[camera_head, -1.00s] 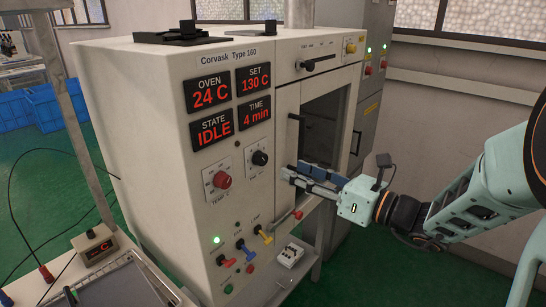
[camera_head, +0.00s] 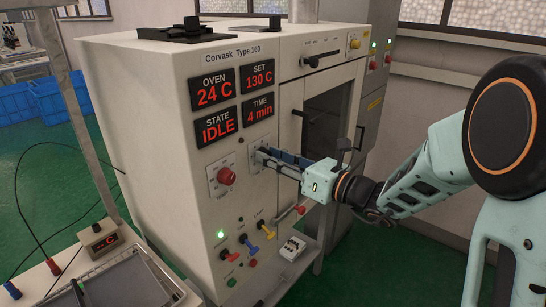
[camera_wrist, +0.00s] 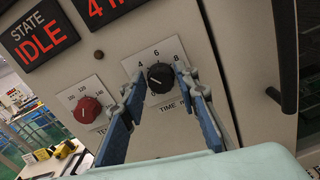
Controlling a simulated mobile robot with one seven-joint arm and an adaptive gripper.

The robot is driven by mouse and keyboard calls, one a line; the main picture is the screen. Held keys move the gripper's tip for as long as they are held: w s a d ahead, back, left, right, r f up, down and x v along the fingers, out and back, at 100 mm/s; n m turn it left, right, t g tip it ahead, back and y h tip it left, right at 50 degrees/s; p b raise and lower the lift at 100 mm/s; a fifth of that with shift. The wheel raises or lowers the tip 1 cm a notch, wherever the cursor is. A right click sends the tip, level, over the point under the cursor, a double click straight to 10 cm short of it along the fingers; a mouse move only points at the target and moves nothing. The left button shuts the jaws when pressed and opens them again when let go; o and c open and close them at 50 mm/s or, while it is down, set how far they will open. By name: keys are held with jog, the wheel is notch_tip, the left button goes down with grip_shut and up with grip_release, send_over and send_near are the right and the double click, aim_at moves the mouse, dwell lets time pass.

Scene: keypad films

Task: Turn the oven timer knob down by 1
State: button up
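The black timer knob (camera_wrist: 160,77) sits on a white plate marked TIME in the wrist view. Numbers 4, 6 and 8 show on its dial, and its white pointer mark lies toward the left. My gripper (camera_wrist: 163,88) is open, with one blue-grey finger on each side of the knob and a visible gap on both sides. In the head view my gripper (camera_head: 258,156) is at the oven front and hides the knob. The TIME display (camera_head: 258,110) reads 4 min.
The red temperature knob (camera_head: 226,175) is left of and below my gripper. Blue and yellow levers (camera_head: 266,231) and several buttons sit lower on the panel. The oven door handle (camera_head: 298,125) stands out to the right. Displays read OVEN 24 C, SET 130 C (camera_head: 258,78), STATE IDLE.

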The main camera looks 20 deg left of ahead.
grip_shut()
jog(key=n+b, duration=0.5)
jog(key=b, duration=0.3)
jog(key=shift+f+b, duration=0.1)
jog(key=shift+b, duration=0.25)
jog(key=shift+o, duration=2.1)
grip_release()
jog(key=shift+s, duration=0.1)
jog(key=v, duration=1.2)
